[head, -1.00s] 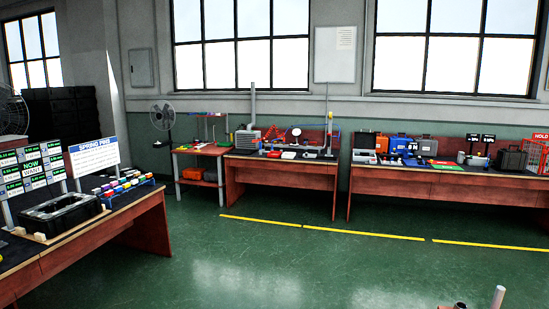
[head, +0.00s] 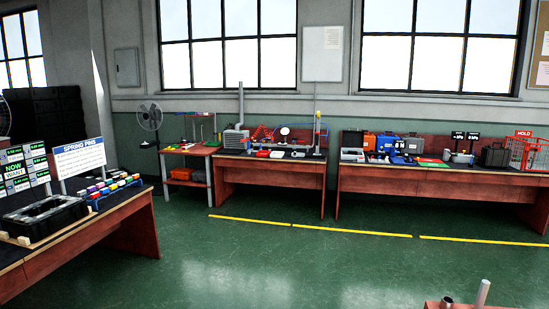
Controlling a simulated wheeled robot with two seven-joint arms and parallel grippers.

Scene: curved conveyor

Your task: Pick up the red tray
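I cannot make out the red tray for certain. A small flat red and green patch (head: 432,162) lies on the right-hand back bench, too small to tell what it is. A small red piece (head: 262,154) lies on the middle back bench, also too small to name. Neither of my grippers is in view.
The left table (head: 128,219) carries a black case (head: 42,220), a row of coloured spools and signs. The right back bench (head: 440,181) holds a blue case (head: 388,142) and a red wire basket (head: 530,153).

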